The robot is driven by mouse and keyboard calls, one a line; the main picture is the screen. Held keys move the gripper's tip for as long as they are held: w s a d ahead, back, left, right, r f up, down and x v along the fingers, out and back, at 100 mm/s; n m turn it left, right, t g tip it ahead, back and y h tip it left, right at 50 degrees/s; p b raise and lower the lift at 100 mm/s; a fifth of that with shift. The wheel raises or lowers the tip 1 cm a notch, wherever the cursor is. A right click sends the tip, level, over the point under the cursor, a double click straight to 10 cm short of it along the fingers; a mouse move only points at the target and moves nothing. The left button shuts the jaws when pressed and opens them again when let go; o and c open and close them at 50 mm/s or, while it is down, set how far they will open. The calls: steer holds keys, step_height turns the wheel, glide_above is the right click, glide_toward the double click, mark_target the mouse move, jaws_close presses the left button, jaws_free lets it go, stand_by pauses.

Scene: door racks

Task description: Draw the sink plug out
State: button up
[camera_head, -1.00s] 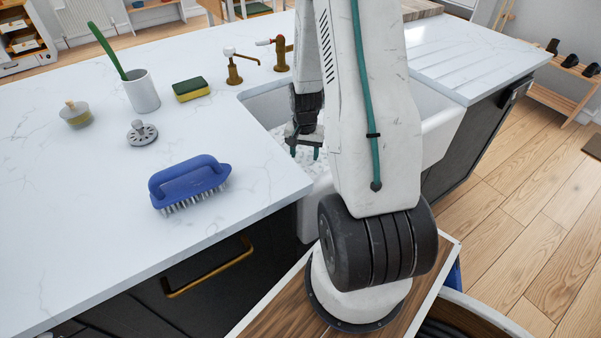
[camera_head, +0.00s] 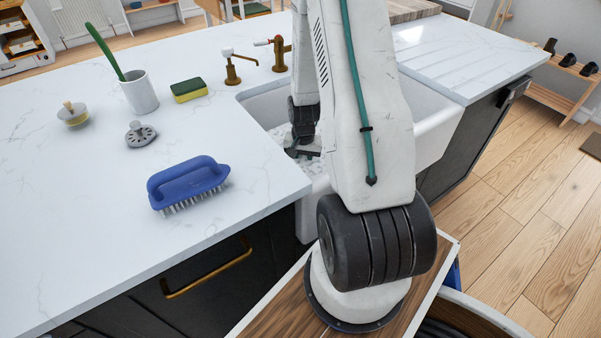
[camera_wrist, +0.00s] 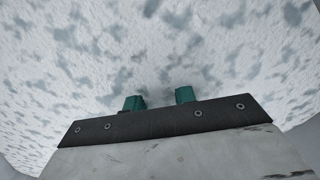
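The white sink (camera_head: 432,135) is filled with white foam with grey-blue patches (camera_wrist: 160,50). No sink plug shows in either view; whatever lies under the foam is hidden. My gripper (camera_wrist: 160,98) is down in the sink basin with its two teal fingertips apart. Nothing is visible between them, and their ends are at or in the foam. In the head view my gripper (camera_head: 303,152) is partly hidden behind my arm.
On the counter left of the sink are a metal strainer (camera_head: 140,134), blue scrubbing brush (camera_head: 187,184), sponge (camera_head: 189,90), cup with green-handled brush (camera_head: 140,94) and small round brush (camera_head: 73,115). Brass taps (camera_head: 279,55) stand behind the sink. A ribbed drainer (camera_head: 465,62) lies right.

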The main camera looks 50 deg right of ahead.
mark_target(304, 163)
steer(key=shift+s+r, duration=0.2)
steer(key=shift+r, duration=2.4)
steer(key=shift+r, duration=0.15)
